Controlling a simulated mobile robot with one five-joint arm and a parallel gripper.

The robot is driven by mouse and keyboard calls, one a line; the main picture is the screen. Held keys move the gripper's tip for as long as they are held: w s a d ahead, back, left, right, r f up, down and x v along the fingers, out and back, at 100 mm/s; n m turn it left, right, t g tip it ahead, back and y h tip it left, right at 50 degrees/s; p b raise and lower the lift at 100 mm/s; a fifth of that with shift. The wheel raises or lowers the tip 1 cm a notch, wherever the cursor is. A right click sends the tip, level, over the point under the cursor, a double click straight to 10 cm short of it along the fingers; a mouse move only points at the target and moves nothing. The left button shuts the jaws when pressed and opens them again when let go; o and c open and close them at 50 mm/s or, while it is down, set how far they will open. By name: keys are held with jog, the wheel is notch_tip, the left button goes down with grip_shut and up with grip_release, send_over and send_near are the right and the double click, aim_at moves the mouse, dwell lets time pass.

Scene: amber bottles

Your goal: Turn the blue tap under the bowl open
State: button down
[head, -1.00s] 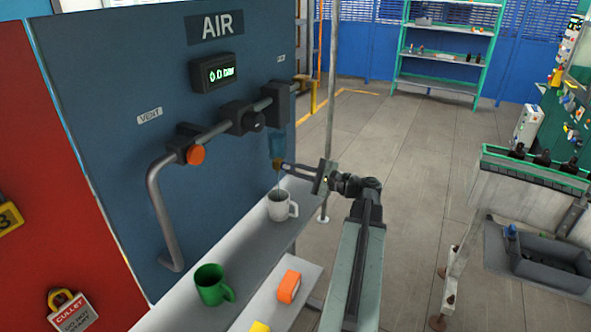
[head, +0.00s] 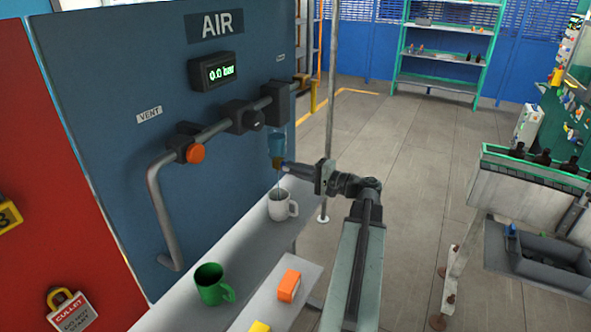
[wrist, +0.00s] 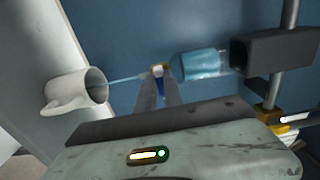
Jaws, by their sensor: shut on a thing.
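The bowl is a translucent blue vessel (head: 277,145) hanging beside the dark panel; it lies sideways in the wrist view (wrist: 200,65). The tap (wrist: 159,72) at its outlet has a pale and brass-coloured body with a blue handle (wrist: 160,87). My gripper (wrist: 159,84) is shut on the blue handle, one finger on each side; in the head view my gripper (head: 287,165) reaches the tap from the right. A thin pale-blue stream (wrist: 125,77) runs from the tap to the white mug (head: 279,207). The mug's contents are unclear.
The white mug and a green mug (head: 211,284) stand on a pale shelf (head: 243,246). An orange block (head: 289,286) lies on a lower shelf. A black box (wrist: 275,50) is mounted close to the bowl. A thin upright pole (head: 330,115) stands behind my gripper.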

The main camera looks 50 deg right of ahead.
dwell(0.4)
jog(key=c, duration=1.5)
grip_release()
jog(key=shift+o, duration=0.2)
jog(key=v, duration=0.7)
jog(key=shift+s, duration=0.4)
jog(key=shift+d, duration=0.1)
